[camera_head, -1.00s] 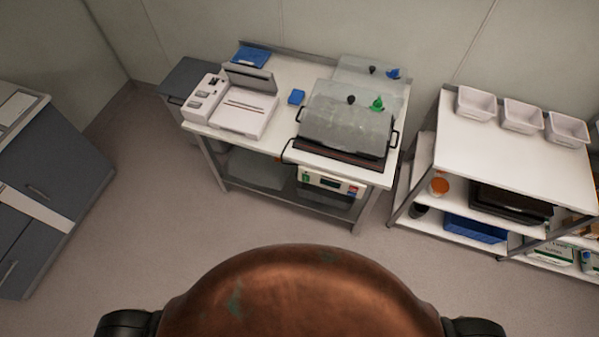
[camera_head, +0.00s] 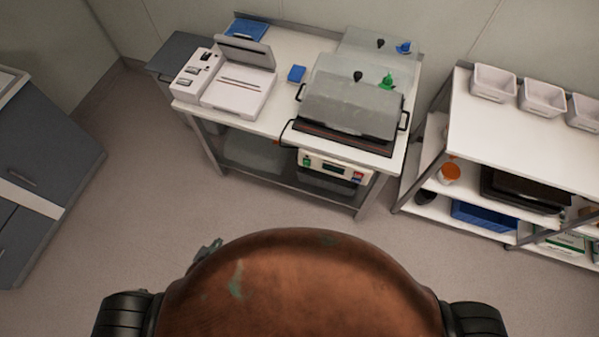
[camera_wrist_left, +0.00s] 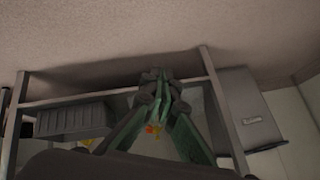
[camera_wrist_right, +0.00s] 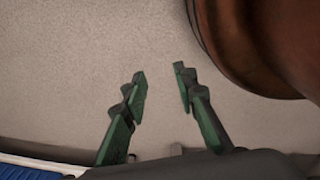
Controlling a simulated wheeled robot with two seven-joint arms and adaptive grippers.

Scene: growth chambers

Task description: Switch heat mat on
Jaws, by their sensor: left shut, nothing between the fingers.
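The heat mat (camera_head: 345,140) is a dark slab with a reddish-brown front edge, lying on the white bench under a clear grey dome (camera_head: 350,106). A white control box (camera_head: 340,165) is at the bench's front edge below the mat. It has a green part (camera_head: 307,162) at its left, a dark display (camera_head: 333,167) and a red and blue part at its right. My left gripper (camera_head: 208,250) shows only in part beside my body, well short of the bench. In the left wrist view its fingers (camera_wrist_left: 160,88) are shut and empty. My right gripper (camera_wrist_right: 160,75) is open and empty over floor.
A second dome (camera_head: 375,50) stands behind. A shelf rack (camera_head: 520,130) with white tubs is at the right, grey cabinets (camera_head: 45,160) at the left. Floor between is clear.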

